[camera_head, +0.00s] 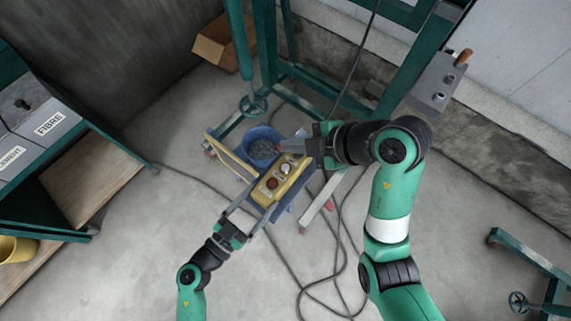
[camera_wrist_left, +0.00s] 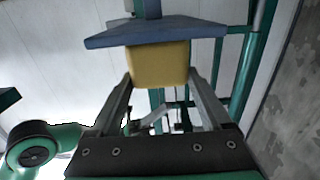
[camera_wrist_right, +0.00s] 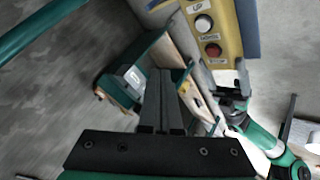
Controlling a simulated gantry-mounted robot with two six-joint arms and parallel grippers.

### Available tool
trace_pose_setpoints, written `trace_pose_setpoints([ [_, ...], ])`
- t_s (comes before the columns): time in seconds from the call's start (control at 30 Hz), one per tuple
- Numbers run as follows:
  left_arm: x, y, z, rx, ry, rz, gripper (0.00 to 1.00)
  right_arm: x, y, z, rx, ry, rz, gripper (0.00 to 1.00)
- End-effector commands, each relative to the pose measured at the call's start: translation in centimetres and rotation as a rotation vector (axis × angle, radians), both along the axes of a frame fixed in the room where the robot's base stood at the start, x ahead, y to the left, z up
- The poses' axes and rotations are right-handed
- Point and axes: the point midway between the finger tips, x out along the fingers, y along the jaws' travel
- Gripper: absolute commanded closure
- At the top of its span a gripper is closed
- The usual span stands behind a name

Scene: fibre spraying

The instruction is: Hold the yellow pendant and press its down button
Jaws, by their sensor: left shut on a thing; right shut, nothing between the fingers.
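The yellow pendant (camera_head: 267,194) hangs near the middle of the head view, with a white button (camera_head: 285,168) and a red button (camera_head: 272,184) on its face. My left gripper (camera_head: 254,201) is shut on its lower end; the left wrist view shows its fingers on either side of the yellow body (camera_wrist_left: 158,64). My right gripper (camera_head: 289,147) is shut and empty near the pendant's upper end. In the right wrist view, the pendant (camera_wrist_right: 224,22) is at the top right, right of the fingers (camera_wrist_right: 165,75).
A blue bucket (camera_head: 262,144) stands close behind the pendant, beside a green frame (camera_head: 265,50). Cables (camera_head: 341,240) trail across the floor. A grey control box (camera_head: 436,82) is at the upper right. A shelf with bins (camera_head: 40,118) stands at the left.

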Motion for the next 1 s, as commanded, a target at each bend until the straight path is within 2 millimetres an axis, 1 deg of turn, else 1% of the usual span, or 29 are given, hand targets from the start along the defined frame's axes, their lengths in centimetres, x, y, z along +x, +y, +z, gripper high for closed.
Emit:
trace_pose_setpoints([
  [0.17,0.0,0.0,0.0,0.000,0.000,0.000,1.00,-0.1,0.0,-1.7,0.000,0.004,-0.001,1.00],
  [0.5,0.0,0.0,0.0,0.000,0.000,0.000,1.00,-0.1,0.0,-6.5,0.000,0.005,0.000,1.00],
  [0.6,0.0,0.0,0.0,0.000,0.000,0.000,1.00,0.0,0.0,-7.6,0.001,0.003,0.000,1.00],
  [0.73,0.0,0.0,0.0,0.000,0.000,0.000,1.00,0.0,0.0,-8.4,0.001,0.001,0.000,1.00],
  [1.0,0.0,0.0,0.0,0.000,0.000,0.000,1.00,0.0,0.0,-8.6,0.001,0.000,0.001,1.00],
])
